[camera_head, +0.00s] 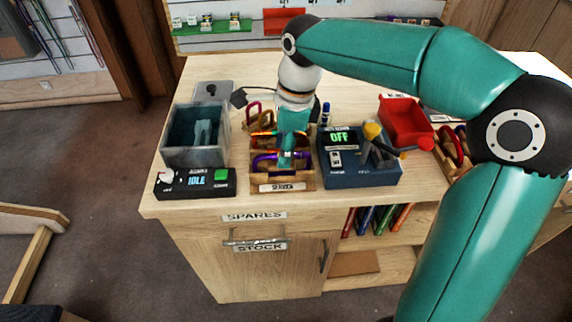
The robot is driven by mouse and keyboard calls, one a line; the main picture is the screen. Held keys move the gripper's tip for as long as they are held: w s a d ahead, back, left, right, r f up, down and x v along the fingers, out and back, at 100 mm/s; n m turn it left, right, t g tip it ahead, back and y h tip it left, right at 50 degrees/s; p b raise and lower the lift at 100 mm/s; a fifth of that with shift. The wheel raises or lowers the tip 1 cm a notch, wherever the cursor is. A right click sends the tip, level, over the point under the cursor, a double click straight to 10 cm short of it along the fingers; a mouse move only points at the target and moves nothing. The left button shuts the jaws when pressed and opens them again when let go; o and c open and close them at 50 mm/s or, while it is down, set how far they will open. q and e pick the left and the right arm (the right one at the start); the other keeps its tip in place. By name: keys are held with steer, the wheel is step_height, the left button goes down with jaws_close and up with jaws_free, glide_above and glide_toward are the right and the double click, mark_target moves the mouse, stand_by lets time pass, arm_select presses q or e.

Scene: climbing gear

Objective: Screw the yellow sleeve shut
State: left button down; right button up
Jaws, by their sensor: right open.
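My right gripper (288,152) reaches down over the wooden service tray (283,187) on the bench and is open. Its fingers are small here and partly merge with the gear. In the tray are a purple carabiner (266,158) nearest the front and an orange carabiner (262,134) behind it. The gripper is at or just above these carabiners; I cannot tell whether it touches them. I cannot make out a yellow sleeve; my arm and gripper hide part of the tray. My left gripper is not in view.
A grey tub (184,151) and a black box reading IDLE (195,183) stand left of the tray. A blue device reading OFF (361,170), with a yellow knob (372,130), stands right. The bench's front strip is clear.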

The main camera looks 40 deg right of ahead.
steer(key=shift+s+a+b, duration=0.3)
steer(key=shift+s+a, duration=0.25)
steer(key=shift+s, duration=0.35)
steer(key=shift+f, duration=0.1)
steer(key=shift+f+b, duration=1.05)
steer(key=shift+f, duration=0.25)
steer(key=shift+w+d, duration=0.1)
steer(key=shift+w+d+r+p, duration=0.15)
steer(key=shift+w+d+p, duration=0.05)
steer(key=shift+w+p, duration=0.25)
steer(key=shift+w+d, duration=0.35)
steer(key=shift+w, duration=0.1)
steer(key=shift+s+a+r+p, duration=0.15)
steer(key=shift+r+p, duration=0.5)
steer(key=shift+p, duration=0.05)
steer(key=shift+s+a+r+p, duration=0.15)
steer(key=shift+r+p, duration=0.5)
